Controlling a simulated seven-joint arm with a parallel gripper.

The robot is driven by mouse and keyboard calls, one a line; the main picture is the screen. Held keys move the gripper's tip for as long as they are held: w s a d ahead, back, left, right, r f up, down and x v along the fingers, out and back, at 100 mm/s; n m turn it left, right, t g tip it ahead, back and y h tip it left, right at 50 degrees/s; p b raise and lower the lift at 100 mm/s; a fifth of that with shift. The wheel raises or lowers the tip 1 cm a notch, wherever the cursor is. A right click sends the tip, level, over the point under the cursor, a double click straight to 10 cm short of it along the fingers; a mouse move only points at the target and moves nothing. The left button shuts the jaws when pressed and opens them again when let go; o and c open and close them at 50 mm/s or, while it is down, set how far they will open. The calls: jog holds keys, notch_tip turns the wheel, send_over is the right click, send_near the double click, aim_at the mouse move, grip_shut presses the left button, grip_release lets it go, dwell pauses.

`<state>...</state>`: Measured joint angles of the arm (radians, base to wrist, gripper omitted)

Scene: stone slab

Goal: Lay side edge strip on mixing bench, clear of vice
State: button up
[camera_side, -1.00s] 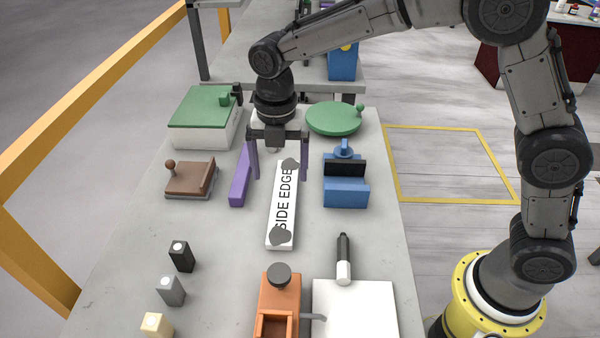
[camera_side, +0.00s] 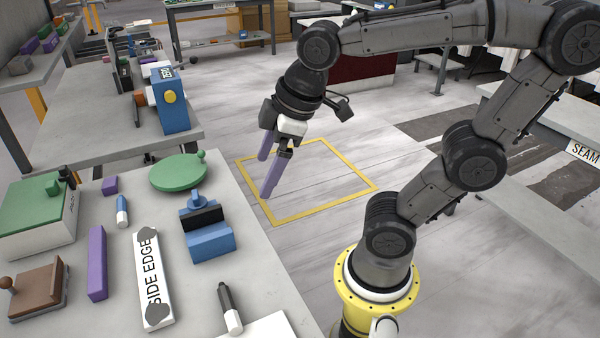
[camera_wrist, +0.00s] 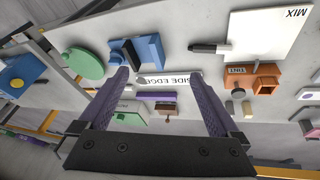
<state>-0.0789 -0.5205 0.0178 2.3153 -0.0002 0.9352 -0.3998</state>
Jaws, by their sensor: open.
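The white strip lettered SIDE EDGE (camera_side: 148,265), with grey patches near both ends, lies flat on the grey stone slab (camera_side: 215,295). It lies between a purple bar (camera_side: 97,262) and the blue vice with a black jaw (camera_side: 210,240), apart from both. My gripper (camera_side: 266,177) is open and empty, its purple fingers apart, in the air right of the slab. In the wrist view the strip (camera_wrist: 180,79) shows beyond the open fingers, partly covered by one. A white board marked MIX (camera_wrist: 265,35) also shows there; I cannot tell which surface is the mixing bench.
A green disc (camera_side: 178,173), a green-lidded box (camera_side: 38,205) and a brown block (camera_side: 38,290) stand on the slab. A black-and-white marker (camera_side: 230,312) lies near the strip's lower end. A bench marked SEAM (camera_side: 582,152) is at right. Floor inside the yellow outline (camera_side: 330,208) is clear.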

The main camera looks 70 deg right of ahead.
jog(key=s+m, duration=0.1)
jog(key=s+d+f+m, duration=0.1)
jog(key=s+m, duration=0.1)
jog(key=s+f+m+t, duration=0.1)
jog(key=s+m, duration=0.1)
jog(key=shift+s+d, duration=0.15)
jog(key=shift+d, duration=0.2)
dwell(0.9)
